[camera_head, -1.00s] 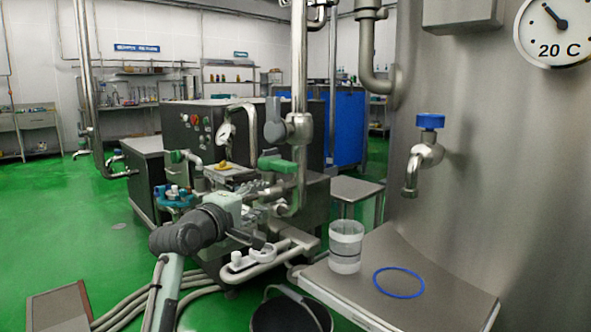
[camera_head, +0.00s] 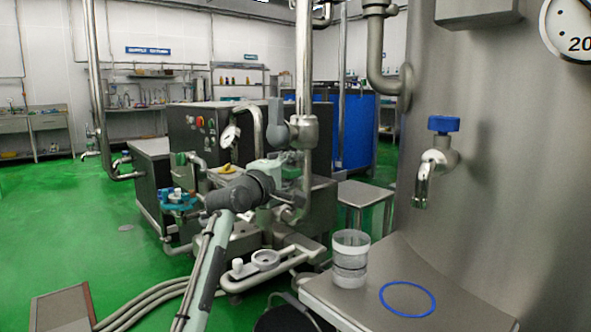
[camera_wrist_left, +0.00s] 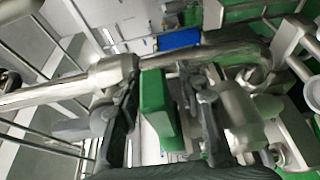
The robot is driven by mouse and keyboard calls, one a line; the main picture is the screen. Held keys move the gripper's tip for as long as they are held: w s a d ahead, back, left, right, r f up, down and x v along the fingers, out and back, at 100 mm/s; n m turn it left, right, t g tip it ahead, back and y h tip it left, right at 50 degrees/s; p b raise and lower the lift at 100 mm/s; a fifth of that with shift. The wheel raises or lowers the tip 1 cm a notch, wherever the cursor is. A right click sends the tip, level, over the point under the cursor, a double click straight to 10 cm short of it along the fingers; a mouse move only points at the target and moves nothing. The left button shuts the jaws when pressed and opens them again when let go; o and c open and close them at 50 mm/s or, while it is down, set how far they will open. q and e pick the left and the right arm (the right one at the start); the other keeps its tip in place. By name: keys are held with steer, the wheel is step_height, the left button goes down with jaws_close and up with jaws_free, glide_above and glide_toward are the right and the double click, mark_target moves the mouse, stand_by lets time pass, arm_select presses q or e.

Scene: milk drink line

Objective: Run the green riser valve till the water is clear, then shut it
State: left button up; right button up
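The green riser valve handle (camera_wrist_left: 155,105) stands between the two dark fingers of my left gripper (camera_wrist_left: 164,92) in the left wrist view. The left finger is close beside the handle; a gap shows toward the right finger. I cannot tell if either touches it. In the head view my left gripper (camera_head: 283,169) is at the riser pipe (camera_head: 303,70), and the hand mostly hides the green handle (camera_head: 291,173). No running water shows; the outlet is partly hidden behind my arm. My right gripper is not in view.
A grey-handled valve (camera_head: 277,125) sits just above on the riser. A clear cup (camera_head: 350,262) and a blue ring (camera_head: 407,298) rest on the steel shelf at right, below a blue-topped tap (camera_head: 444,125). A dark bucket (camera_head: 285,319) stands at the bottom edge.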

arm_select(q)
steer(key=shift+w+d, duration=0.2)
steer(key=shift+w, duration=0.05)
jaws_close()
stand_by(0.6)
